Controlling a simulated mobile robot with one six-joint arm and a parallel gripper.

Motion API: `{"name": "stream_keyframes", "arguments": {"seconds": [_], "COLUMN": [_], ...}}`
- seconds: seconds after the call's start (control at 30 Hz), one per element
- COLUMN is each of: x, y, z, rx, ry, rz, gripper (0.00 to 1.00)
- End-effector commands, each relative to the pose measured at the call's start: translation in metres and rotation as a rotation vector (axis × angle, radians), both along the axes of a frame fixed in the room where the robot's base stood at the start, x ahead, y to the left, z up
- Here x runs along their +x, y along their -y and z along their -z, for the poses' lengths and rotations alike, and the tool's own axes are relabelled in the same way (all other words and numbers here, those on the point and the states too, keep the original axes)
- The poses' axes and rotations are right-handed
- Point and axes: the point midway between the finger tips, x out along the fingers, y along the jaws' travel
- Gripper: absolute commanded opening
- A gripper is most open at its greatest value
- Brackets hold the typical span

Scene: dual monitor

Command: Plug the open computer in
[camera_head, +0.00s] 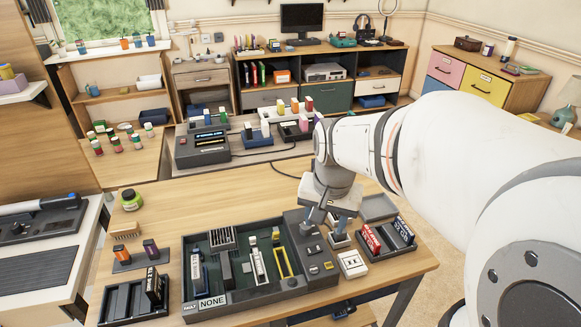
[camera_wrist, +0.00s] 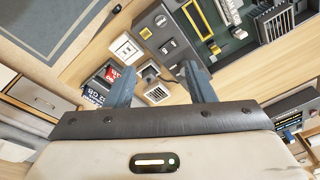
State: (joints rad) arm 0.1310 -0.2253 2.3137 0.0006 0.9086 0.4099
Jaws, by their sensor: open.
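The open computer (camera_head: 238,262) is a dark green-grey case lying flat on the wooden table, with boards and a yellow frame inside and a label reading NONE. It partly shows at the top of the wrist view (camera_wrist: 215,35). A white outlet-like box (camera_head: 352,264) sits right of the case; it also shows in the wrist view (camera_wrist: 126,48). My gripper (camera_head: 327,218) is open above the table, right of the case, pointing down. Between and below its fingers (camera_wrist: 155,70) is a small pale grey block with dark slots (camera_wrist: 155,90). I cannot tell whether it is a plug.
A dark tray (camera_head: 410,243) with red and black boxes stands close right of the gripper. Another dark tray (camera_head: 120,304) is at front left. A dark device (camera_head: 203,146) stands on the farther table. Bare wood lies behind the computer.

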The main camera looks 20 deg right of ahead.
Motion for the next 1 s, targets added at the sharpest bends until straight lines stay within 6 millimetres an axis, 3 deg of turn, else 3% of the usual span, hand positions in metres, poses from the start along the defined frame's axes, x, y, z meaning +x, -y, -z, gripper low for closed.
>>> {"name": "stream_keyframes", "arguments": {"seconds": [0.03,0.2,0.4,0.6,1.0], "x": [0.019,0.070,0.105,0.114,0.119], "y": [0.013,0.056,0.094,0.106,0.105], "z": [0.023,0.066,0.107,0.126,0.177], "rx": [0.016,0.060,0.082,0.089,0.089], "ry": [-0.026,-0.076,-0.112,-0.124,-0.125], "rz": [0.124,0.548,0.884,0.998,0.998], "gripper": [0.49,0.49,0.49,0.49,0.49]}}
